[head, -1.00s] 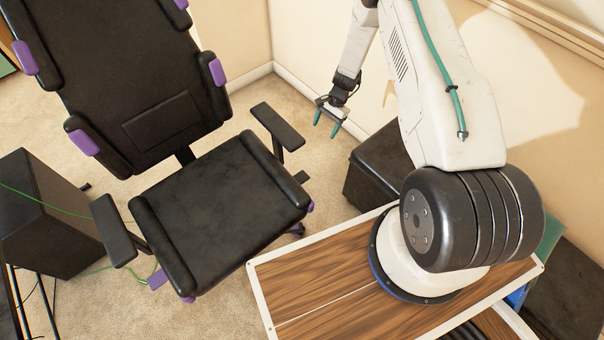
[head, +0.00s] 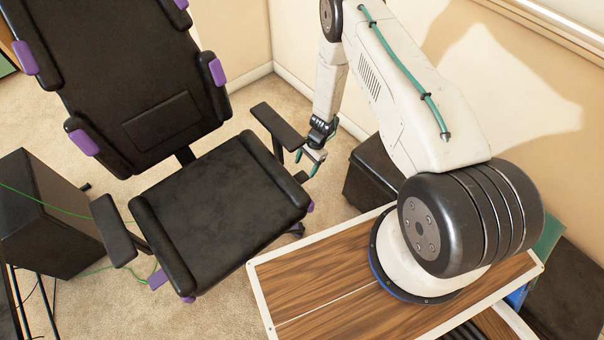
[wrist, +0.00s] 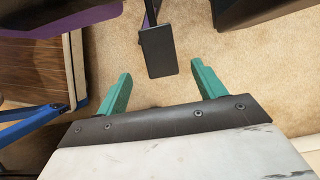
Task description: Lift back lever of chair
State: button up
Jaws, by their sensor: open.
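The black office chair (head: 215,200) with purple trim faces me, with its seat in the middle of the head view. Its lever, a flat black paddle (head: 301,177), sticks out under the right side of the seat below the armrest. In the wrist view the paddle (wrist: 158,50) hangs on a thin stem just ahead of my fingertips, between their lines. My gripper (head: 307,163), with green fingers, is open and empty beside the seat, close to the paddle. I see no contact with the paddle.
The chair's right armrest (head: 277,126) stands just left of my gripper. A dark box (head: 375,175) is close on its right, against the wall. A black speaker-like box (head: 45,215) with a green cable stands at the left. Carpet (head: 335,190) is clear below the gripper.

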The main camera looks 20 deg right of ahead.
aim_at(300, 177)
jog(key=x, duration=0.5)
